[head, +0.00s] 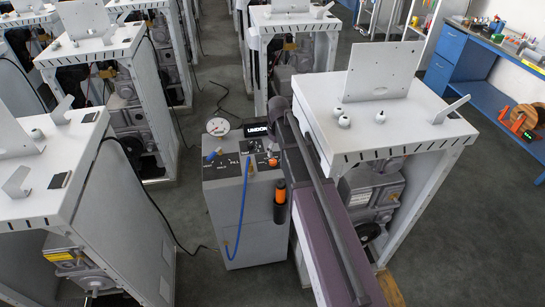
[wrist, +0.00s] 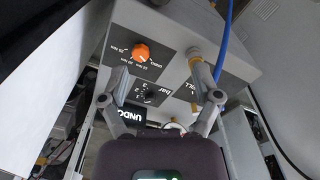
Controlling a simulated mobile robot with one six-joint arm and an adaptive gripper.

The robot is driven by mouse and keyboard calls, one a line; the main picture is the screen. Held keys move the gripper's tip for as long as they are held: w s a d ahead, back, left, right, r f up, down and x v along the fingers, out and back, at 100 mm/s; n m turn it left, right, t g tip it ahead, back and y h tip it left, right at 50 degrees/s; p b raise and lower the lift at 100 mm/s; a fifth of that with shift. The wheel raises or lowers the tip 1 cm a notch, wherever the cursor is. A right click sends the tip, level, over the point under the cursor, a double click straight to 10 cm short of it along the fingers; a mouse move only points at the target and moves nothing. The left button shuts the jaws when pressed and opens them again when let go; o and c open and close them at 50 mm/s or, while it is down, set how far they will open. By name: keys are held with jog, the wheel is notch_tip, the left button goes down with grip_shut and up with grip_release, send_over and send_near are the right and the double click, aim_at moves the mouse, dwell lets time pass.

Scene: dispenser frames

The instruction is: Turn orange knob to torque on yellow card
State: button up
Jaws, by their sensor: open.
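The orange knob (wrist: 141,52) sits on a dark dial plate with small torque marks in Nm, on top of a grey cabinet. In the head view the knob (head: 273,162) shows small, close to my arm. My gripper (wrist: 160,98) is open and empty in the wrist view. Its fingers are spread, with the knob beyond them, nearer the left finger and apart from both. The knob's exact pointer setting is too small to read. I cannot make out a yellow card with a readable torque in either view.
The grey cabinet (head: 232,205) carries a round gauge (head: 218,126), a black display (head: 257,129), a blue hose (head: 243,205) and an orange-and-black tool (head: 280,203). A white dispenser frame (head: 415,125) stands close at right. Blue workbenches stand at far right, with open floor before them.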

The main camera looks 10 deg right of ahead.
aim_at(273, 161)
jog(key=w+n, duration=0.3)
jog(key=w, duration=0.5)
jog(key=shift+w, duration=0.4)
jog(key=shift+f, duration=0.15)
notch_tip(273, 161, down, 14)
jog(key=b, duration=1.3)
jog(key=shift+r+b, duration=0.2)
jog(key=shift+b, duration=0.2)
grip_shut()
